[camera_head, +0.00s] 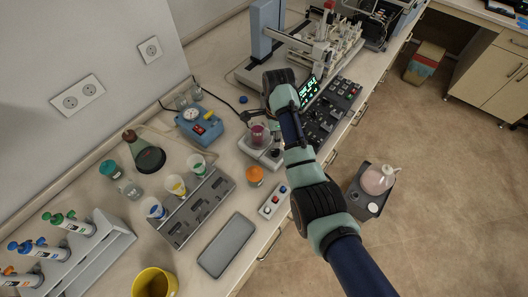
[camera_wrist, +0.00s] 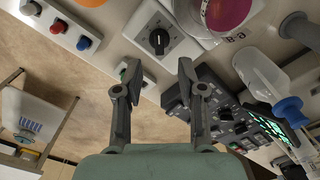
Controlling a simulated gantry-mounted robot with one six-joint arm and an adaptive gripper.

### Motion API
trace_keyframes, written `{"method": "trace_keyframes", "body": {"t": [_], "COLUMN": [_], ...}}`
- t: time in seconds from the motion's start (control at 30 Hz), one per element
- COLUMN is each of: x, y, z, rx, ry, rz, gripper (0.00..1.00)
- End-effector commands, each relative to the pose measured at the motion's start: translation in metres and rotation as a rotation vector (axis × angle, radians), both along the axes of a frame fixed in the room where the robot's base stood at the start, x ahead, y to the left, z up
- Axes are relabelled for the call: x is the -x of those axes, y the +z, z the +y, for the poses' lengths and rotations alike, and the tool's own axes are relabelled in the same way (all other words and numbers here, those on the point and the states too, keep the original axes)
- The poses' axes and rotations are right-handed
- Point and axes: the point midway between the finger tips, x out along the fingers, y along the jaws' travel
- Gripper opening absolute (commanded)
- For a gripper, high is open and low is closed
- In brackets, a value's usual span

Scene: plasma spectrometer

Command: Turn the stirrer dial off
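The stirrer (camera_wrist: 203,52) is a light-coloured box with a black round dial (camera_wrist: 158,41) on its front panel, seen in the wrist view at the top centre. A white mark shows on the dial. A beaker of magenta liquid (camera_wrist: 225,12) stands on the stirrer; it also shows in the head view (camera_head: 258,134). My gripper (camera_wrist: 160,72) is open and empty. In the wrist view its two fingertips lie just below the dial, one to each side, apparently not touching it. In the head view my arm partly hides the stirrer.
A small box with red and blue buttons (camera_wrist: 57,27) is beside the stirrer. A dark control panel (camera_wrist: 205,108) with a green-lit screen (camera_head: 309,90) lies on the other side. An orange-capped jar (camera_head: 255,175) and a tube rack (camera_head: 194,207) stand on the bench.

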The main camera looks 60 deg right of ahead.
Motion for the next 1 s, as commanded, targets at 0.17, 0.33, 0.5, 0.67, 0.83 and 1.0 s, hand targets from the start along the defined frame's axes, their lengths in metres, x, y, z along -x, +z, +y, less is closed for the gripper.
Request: {"method": "trace_keyframes", "body": {"t": [0.17,0.33,0.5,0.67,0.83,1.0], "x": [0.000,-0.001,-0.001,-0.001,-0.001,-0.001], "y": [-0.018,-0.052,-0.073,-0.077,-0.077,-0.077], "z": [0.001,0.002,0.002,0.002,0.002,0.002], "rx": [-0.002,-0.002,0.001,0.002,0.002,0.002], "ry": [0.004,0.006,0.007,0.008,0.008,0.008], "rz": [0.001,0.001,-0.001,-0.002,-0.002,-0.002], "gripper": [0.40,0.40,0.40,0.40,0.36,0.08]}}
